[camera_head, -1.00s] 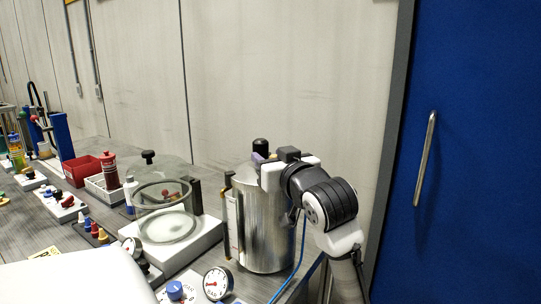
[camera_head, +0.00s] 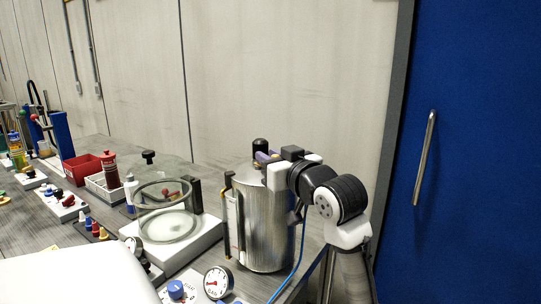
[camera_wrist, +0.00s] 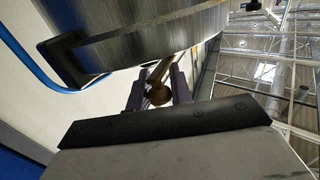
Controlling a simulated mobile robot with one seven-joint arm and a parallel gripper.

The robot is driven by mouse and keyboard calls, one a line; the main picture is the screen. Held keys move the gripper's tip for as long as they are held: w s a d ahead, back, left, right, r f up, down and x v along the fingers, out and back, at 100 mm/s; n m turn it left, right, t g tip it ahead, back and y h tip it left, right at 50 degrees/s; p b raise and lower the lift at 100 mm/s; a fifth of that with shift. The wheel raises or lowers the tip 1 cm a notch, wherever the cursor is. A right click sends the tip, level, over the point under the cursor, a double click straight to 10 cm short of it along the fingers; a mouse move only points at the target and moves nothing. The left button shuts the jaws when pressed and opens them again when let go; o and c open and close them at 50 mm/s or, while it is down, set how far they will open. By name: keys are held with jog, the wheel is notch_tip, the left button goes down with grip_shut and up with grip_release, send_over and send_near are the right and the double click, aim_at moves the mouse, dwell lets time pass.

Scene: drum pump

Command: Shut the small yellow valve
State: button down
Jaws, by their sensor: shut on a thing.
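A shiny metal drum (camera_head: 266,225) stands at the bench's right end, with a black knob (camera_head: 260,146) at its top. My gripper (camera_head: 264,157) is at the top of the drum, with its purple fingers reaching in from the right. In the wrist view my gripper (camera_wrist: 159,90) is shut on a brownish-yellow, brass-like part (camera_wrist: 159,95) with a round end, beside the drum's wall (camera_wrist: 140,38). This part looks like the small yellow valve, but shadow dulls its colour. In the head view the fingers and drum hide it.
A glass vessel on a white base (camera_head: 205,236) stands left of the drum. A dial gauge (camera_head: 217,281) and a blue knob (camera_head: 176,287) are in front. A blue hose (camera_head: 300,245) hangs at the drum's right. A blue door (camera_head: 470,150) is at the right.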

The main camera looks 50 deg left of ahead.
jog(key=shift+w+n+g, duration=0.15)
jog(key=shift+n+g, duration=0.25)
jog(key=shift+g, duration=0.3)
jog(key=c, duration=1.3)
grip_release()
jog(key=shift+o, duration=0.2)
jog(key=s+d+b, duration=0.1)
jog(key=d+b, duration=0.1)
jog(key=d, duration=1.1)
jog(key=shift+d+b, duration=0.3)
jog(key=shift+d, duration=0.05)
